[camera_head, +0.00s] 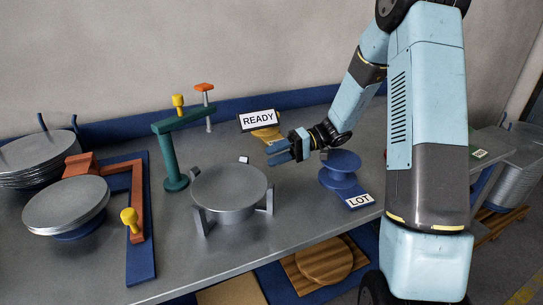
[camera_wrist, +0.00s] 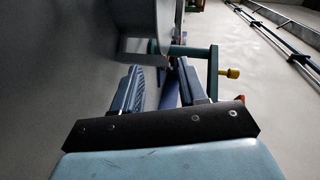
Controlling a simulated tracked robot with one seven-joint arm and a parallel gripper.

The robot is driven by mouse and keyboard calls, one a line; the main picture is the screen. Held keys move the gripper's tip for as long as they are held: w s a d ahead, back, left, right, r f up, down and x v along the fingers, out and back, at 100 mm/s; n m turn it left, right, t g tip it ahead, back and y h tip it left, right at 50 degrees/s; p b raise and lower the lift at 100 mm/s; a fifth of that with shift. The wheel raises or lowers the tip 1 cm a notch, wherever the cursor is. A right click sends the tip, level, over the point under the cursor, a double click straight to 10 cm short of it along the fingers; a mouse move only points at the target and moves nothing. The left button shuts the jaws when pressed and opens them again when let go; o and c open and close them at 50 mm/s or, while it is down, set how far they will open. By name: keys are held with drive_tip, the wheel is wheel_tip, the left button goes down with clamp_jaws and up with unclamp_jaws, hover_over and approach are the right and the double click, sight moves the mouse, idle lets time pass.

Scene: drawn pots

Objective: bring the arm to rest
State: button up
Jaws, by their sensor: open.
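My gripper (camera_head: 292,147) is at the end of my light blue arm, held above the grey bench near its middle. Its blue fingers point left and are apart with nothing between them. In the wrist view the two fingers (camera_wrist: 155,88) are also spread and empty. The gripper is to the right of the round grey plate on a three-legged stand (camera_head: 230,190) and left of the blue spool-shaped stand (camera_head: 341,165). The READY sign (camera_head: 258,120) is behind it. I cannot tell its exact height above the bench.
A teal post with an arm (camera_head: 172,160) stands behind the round plate. Stacks of grey discs (camera_head: 66,205) and an orange bracket (camera_head: 136,190) are at the left. The LOT label (camera_head: 360,200) lies near the bench's front edge. A wooden round board (camera_head: 323,262) is below the bench.

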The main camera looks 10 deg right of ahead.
drive_tip(key=shift+s+a+r, duration=0.1)
drive_tip(key=shift+s, duration=0.1)
drive_tip(key=s+d+r+m+t+h, duration=0.1)
drive_tip(key=s+d+r+t+h, duration=0.2)
drive_tip(key=s, duration=0.5)
drive_tip(key=s+d+r+m+t+h, duration=0.2)
drive_tip(key=s+d+r+t+h, duration=0.1)
drive_tip(key=s+d+r+h, duration=0.3)
drive_tip(key=s+d+r+m+t+h, duration=0.2)
drive_tip(key=s+r+h, duration=0.4)
drive_tip(key=s+r, duration=0.3)
drive_tip(key=s+d+t, duration=0.1)
drive_tip(key=s+d, duration=0.1)
drive_tip(key=shift+d+t, duration=0.3)
drive_tip(key=shift+d, duration=0.1)
